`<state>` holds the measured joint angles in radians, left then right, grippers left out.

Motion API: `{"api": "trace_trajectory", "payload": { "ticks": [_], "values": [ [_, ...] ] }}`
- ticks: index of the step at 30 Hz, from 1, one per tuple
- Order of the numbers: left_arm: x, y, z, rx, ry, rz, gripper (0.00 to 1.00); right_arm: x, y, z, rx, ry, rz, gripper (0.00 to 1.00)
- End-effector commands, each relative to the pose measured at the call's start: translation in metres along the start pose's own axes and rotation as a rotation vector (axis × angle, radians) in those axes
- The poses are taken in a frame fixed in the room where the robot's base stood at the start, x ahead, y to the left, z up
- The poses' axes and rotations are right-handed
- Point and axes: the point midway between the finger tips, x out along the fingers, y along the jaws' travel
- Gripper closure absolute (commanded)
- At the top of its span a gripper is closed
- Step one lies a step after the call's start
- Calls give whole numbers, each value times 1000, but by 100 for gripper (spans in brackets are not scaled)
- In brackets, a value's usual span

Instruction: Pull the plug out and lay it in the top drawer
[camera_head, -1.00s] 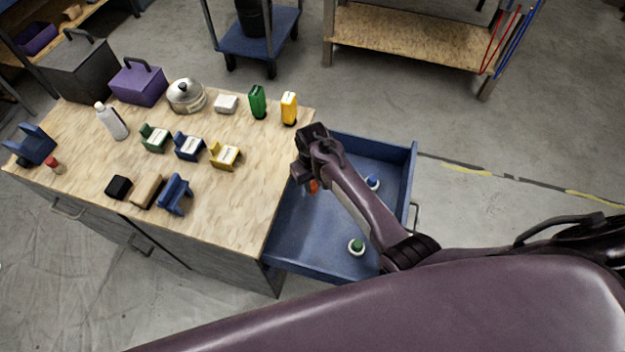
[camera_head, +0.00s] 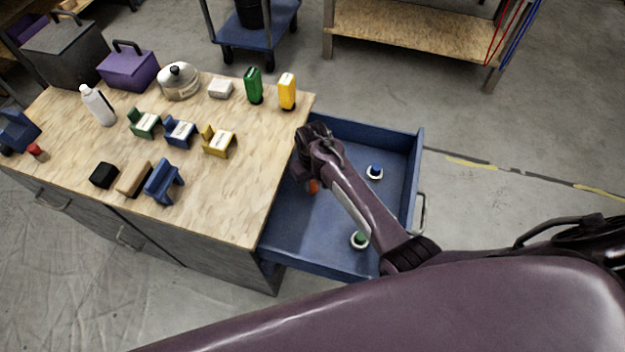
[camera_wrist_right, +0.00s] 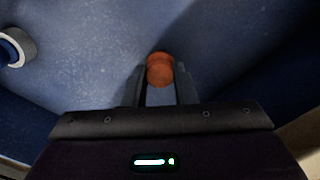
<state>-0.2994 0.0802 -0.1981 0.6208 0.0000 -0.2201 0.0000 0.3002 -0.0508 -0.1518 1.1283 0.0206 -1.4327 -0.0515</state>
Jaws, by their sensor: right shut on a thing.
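The orange plug (camera_wrist_right: 159,68) is between the fingertips of my right gripper (camera_wrist_right: 160,85), which is shut on it. In the head view the orange plug (camera_head: 313,186) shows just below my right gripper (camera_head: 311,180), over the left part of the open blue drawer (camera_head: 310,238). Whether the plug touches the drawer floor I cannot tell. My right forearm crosses above the drawer and hides part of it. My left gripper is not in view.
A blue knob on a white ring (camera_head: 375,171) and a green knob on a white ring (camera_head: 360,239) stand in the drawer; my arm partly covers the green one. The wooden worktop (camera_head: 225,190) beside it holds coloured holders, a kettle and boxes. The drawer's right part is mostly clear.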

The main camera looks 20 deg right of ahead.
Motion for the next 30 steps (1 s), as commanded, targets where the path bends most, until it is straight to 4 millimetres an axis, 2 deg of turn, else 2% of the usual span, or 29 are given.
{"api": "trace_trajectory", "payload": {
  "ticks": [17, 18, 22, 23, 30],
  "values": [
    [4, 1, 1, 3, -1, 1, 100, 9, 0, 0, 0, -1, 0, 100],
    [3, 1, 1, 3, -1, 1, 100, 8, 0, 0, 0, 0, 0, 70],
    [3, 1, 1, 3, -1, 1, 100, 8, 0, 0, 0, 0, 0, 53],
    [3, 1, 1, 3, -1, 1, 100, 8, 0, 0, 0, 0, 0, 50],
    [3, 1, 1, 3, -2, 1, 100, 8, 0, 0, 0, 0, 0, 50]
  ]
}}
